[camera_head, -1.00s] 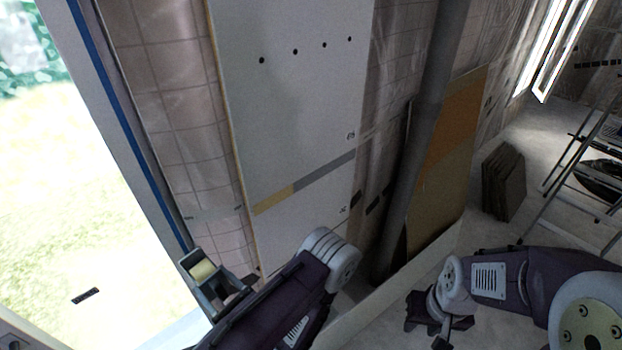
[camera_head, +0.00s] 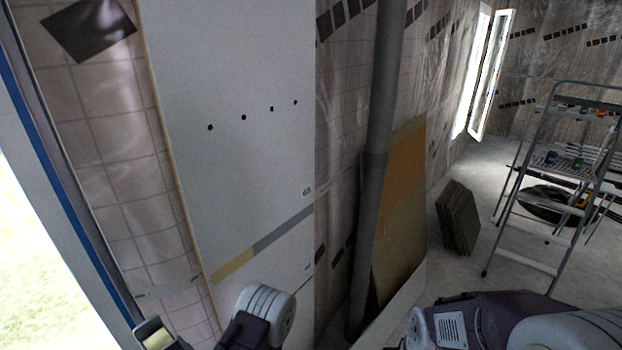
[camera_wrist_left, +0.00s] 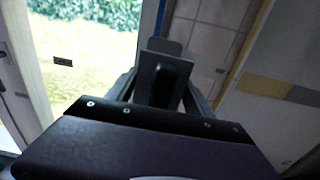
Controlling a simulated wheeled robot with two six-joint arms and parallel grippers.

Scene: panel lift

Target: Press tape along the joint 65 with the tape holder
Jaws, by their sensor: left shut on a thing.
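The white panel (camera_head: 225,60) stands against the tiled wall, with the number 65 printed near its right edge. Just below the number, joint 65 (camera_head: 283,233) crosses the panel as a grey band, with a yellow-tan stretch (camera_head: 235,264) at its left end. The grey and yellow band also shows at the right of the left wrist view (camera_wrist_left: 268,88). My left gripper (camera_wrist_left: 160,96) is shut on the dark tape holder (camera_wrist_left: 163,75). The holder's top and pale roll show at the bottom left of the head view (camera_head: 156,338), below and left of the band, apart from it. My right gripper is out of view.
A grey pipe (camera_head: 381,100) and a leaning brown board (camera_head: 402,220) stand right of the panel. A stepladder (camera_head: 545,185) and stacked dark boards (camera_head: 458,218) are farther right. A bright opening (camera_head: 35,270) lies at the left.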

